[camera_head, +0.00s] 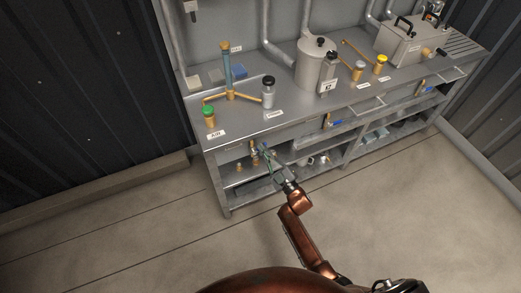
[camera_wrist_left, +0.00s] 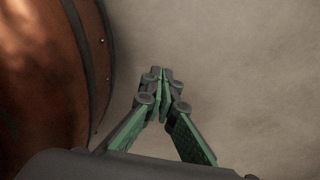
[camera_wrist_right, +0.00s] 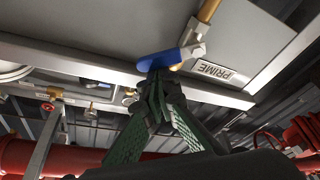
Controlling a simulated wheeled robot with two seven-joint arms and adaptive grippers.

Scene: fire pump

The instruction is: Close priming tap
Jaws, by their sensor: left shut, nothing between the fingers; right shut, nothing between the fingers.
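The priming tap has a blue lever handle (camera_wrist_right: 160,60) on a metal body with a brass pipe, beside a PRIME label (camera_wrist_right: 214,70) in the right wrist view. The lever lies sideways, across the line of the pipe. My right gripper (camera_wrist_right: 157,84) is shut and empty, its tips right at the blue lever; I cannot tell whether they touch. In the head view my right gripper (camera_head: 264,151) is at the bench's left front, beside the tap's brass part (camera_head: 254,147), and partly hides the tap. My left gripper (camera_wrist_left: 161,75) is shut and empty above bare floor.
The lower shelf holds small parts. The floor in front is clear.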

